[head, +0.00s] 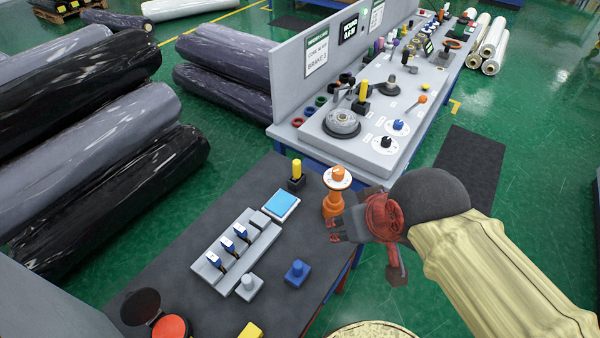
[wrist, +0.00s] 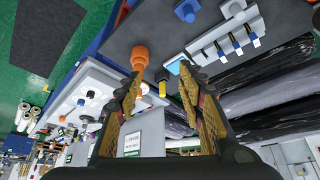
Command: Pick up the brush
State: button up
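I cannot make out a clear brush in either view. My gripper (head: 340,226) is over the right edge of the dark table, close beside an orange stand with a round white-and-orange top (head: 337,178). In the wrist view my gripper (wrist: 160,70) has its two fingers spread, with nothing held between them. The orange stand (wrist: 139,57) shows beyond the left fingertip. A yellow-handled piece on a black base (head: 297,172) stands on the table behind the stand; it appears between the fingers in the wrist view (wrist: 162,89), farther off.
The dark table (head: 210,228) holds a grey rack of blue-and-white pieces (head: 236,250), a blue pad (head: 281,204), a blue knob (head: 297,272) and a red round case (head: 170,326). A grey control console (head: 400,110) stands behind. Wrapped rolls (head: 90,130) lie left.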

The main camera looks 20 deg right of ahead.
aim_at(296, 163)
jog(key=z, duration=3.1)
jog(key=u, duration=3.1)
jog(key=i+l+z, duration=0.3)
jog(key=i+l, duration=0.5)
